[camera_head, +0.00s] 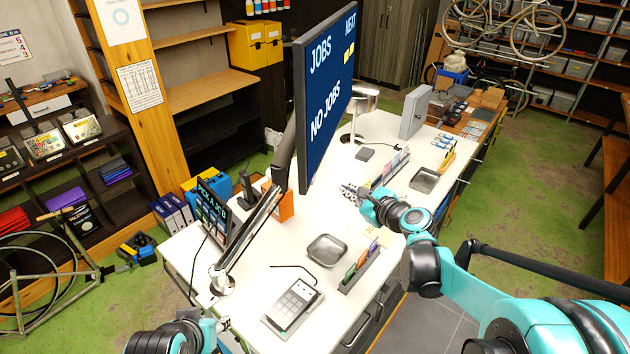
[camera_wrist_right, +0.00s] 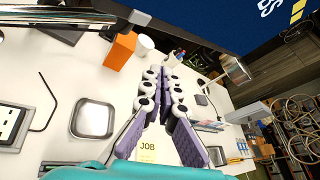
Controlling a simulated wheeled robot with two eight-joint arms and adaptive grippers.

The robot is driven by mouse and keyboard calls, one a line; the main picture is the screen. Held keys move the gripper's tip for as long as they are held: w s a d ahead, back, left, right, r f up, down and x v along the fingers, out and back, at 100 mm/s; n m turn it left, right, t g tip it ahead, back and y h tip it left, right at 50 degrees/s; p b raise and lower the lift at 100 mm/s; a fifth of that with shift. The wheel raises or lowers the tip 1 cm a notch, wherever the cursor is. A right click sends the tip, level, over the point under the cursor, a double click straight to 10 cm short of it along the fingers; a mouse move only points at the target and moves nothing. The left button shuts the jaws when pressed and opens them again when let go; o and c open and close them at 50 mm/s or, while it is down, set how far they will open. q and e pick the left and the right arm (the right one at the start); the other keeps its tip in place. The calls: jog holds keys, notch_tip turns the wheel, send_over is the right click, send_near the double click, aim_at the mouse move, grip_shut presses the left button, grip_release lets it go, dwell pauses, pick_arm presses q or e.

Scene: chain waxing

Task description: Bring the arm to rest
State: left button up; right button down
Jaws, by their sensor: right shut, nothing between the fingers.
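My right arm (camera_head: 440,265) comes in from the lower right and reaches over the white workbench (camera_head: 300,225). My right gripper (camera_head: 349,191) is shut and empty above the middle of the bench; its purple-grey fingers (camera_wrist_right: 162,72) also show in the right wrist view, side by side. A pale yellow card marked JOB (camera_wrist_right: 149,150) shows past the base of the fingers there, not held. My left gripper (camera_head: 222,325) is only partly in view at the bottom left, beside the near end of the bench; its jaws cannot be made out.
A large monitor (camera_head: 325,100) on a jointed arm stands left of my right gripper. Metal trays (camera_head: 326,250) (camera_head: 425,180), card racks (camera_head: 362,265) (camera_head: 392,167) and a keypad device (camera_head: 292,306) sit on the bench. A tablet (camera_head: 212,212) and an orange box (camera_head: 280,203) stand along its left side.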

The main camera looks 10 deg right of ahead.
jog(key=s+f+n+g+h+b, duration=0.1)
jog(key=s+f+n+b, duration=0.5)
jog(key=s+f+b, duration=0.1)
jog(key=s+f+n+g+h+b, duration=0.1)
jog(key=s+f+n+g+b, duration=0.1)
jog(key=s+f+n+b, duration=0.5)
jog(key=s+a+f+n+g+h+b, duration=0.1)
jog(key=s+f+n+b, duration=0.5)
jog(key=f, duration=0.9)
jog(key=shift+s+a+n+g+h+b, duration=0.1)
jog(key=shift+s+n+g+h+b, duration=0.35)
jog(key=shift+s+b, duration=1.4)
jog(key=s+d+f+n+g+h+b, duration=0.1)
jog(key=s+d+f+n+h+b, duration=0.1)
jog(key=s+f+n+b, duration=0.3)
notch_tip(320, 180, down, 3)
jog(key=shift+s+d+f+b, duration=0.1)
jog(key=shift+s+d+b, duration=0.3)
jog(key=shift+s+d, duration=0.15)
jog(key=shift+n, duration=0.25)
